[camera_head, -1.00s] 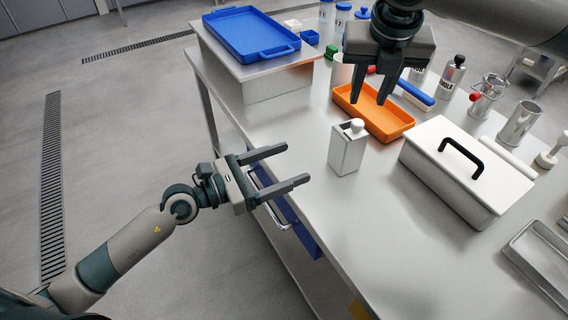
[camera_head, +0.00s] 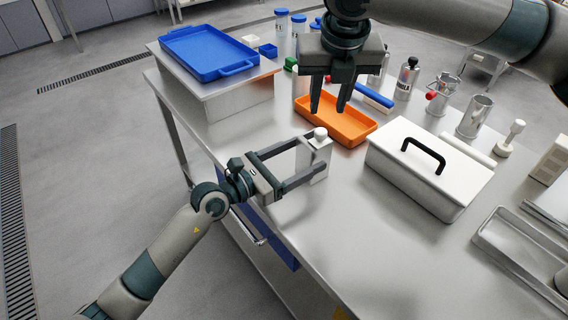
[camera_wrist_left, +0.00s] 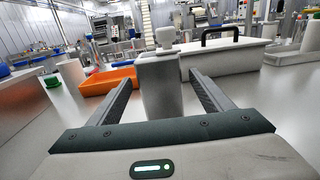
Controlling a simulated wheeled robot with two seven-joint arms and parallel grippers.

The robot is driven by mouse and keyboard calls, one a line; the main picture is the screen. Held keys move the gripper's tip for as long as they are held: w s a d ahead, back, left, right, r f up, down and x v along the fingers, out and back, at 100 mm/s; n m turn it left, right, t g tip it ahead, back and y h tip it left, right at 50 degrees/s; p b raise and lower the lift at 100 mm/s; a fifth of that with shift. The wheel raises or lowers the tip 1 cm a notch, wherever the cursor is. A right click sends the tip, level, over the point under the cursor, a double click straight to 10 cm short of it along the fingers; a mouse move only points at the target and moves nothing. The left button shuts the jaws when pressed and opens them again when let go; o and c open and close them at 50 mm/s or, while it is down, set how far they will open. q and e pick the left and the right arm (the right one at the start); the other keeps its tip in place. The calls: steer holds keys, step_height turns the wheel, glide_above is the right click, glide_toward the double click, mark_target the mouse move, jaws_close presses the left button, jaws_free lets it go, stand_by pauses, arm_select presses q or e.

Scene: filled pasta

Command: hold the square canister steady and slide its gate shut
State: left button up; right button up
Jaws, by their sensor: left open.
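The square canister (camera_head: 318,166) is a light grey upright box with a pale knob on top. It stands on the steel table near the front left edge. My left gripper (camera_head: 312,156) is open, with one finger on each side of the canister. In the left wrist view the canister (camera_wrist_left: 160,88) stands between the two open fingers (camera_wrist_left: 166,88), with gaps visible on both sides. The gate's opening cannot be made out. My right gripper (camera_head: 328,108) hangs above the table behind the canister, over the orange tray, fingers apart and empty, pointing down.
The orange tray (camera_head: 365,137) lies just behind the canister. A white box with a black handle (camera_head: 398,173) stands to its right. A blue tray (camera_head: 163,45) sits on a raised steel block at the left. The table front (camera_head: 330,245) is clear.

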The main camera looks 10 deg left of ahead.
mark_target(314, 150)
arm_select(q)
steer(key=shift+x, duration=2)
steer(key=c, duration=1.4)
